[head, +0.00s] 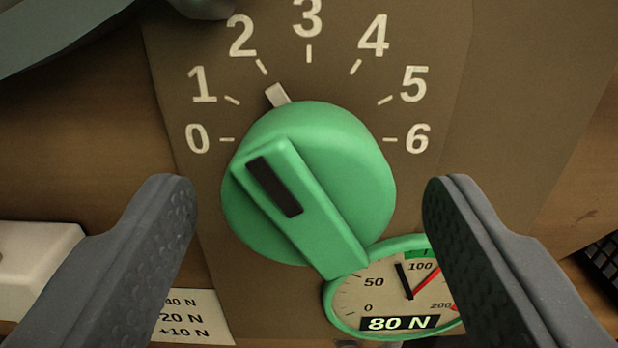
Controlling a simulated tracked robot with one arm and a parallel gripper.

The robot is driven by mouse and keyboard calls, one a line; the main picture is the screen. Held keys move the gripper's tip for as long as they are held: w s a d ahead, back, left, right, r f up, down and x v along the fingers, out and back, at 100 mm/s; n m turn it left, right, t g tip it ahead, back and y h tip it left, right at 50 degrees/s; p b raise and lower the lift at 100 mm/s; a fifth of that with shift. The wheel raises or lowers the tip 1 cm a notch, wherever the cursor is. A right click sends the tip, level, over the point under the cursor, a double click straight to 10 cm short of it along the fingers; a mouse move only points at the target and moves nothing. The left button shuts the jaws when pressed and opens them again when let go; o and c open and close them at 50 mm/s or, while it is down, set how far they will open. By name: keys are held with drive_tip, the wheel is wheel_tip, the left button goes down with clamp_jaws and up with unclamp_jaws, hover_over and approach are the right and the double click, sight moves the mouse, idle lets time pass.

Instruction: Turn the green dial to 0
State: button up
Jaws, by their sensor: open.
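The green dial (330,150) is a round knob with a raised grip bar and a dark inset strip, on a brown panel. Its pale pointer tab (277,95) points at about the 2 mark. The printed scale runs from 0 (197,138) at the left over 3 at the top to 6 (417,138) at the right. My gripper (311,185) is open, with one dark finger on each side of the dial. Both fingers look apart from the dial in the picture; their depth relative to it is hard to tell.
A green-rimmed gauge (350,305) reading 80 N shows below the dial, partly covered by the dial and the right finger. A white block (35,262) and a label (195,318) with N values lie at the lower left. A dark object sits at the right edge.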

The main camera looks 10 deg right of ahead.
drive_tip(key=shift+w, duration=0.1)
drive_tip(key=c, duration=1)
drive_tip(key=shift+o, duration=0.2)
drive_tip(key=shift+n, duration=0.4)
drive_tip(key=n+p, duration=0.2)
drive_tip(key=n, duration=0.3)
drive_tip(key=shift+d+r+n, duration=0.1)
drive_tip(key=shift+n, duration=0.3)
drive_tip(key=n+p, duration=0.1)
drive_tip(key=n, duration=0.4)
drive_tip(key=shift+n+p, duration=0.3)
drive_tip(key=shift+n, duration=0.1)
drive_tip(key=shift+f, duration=0.2)
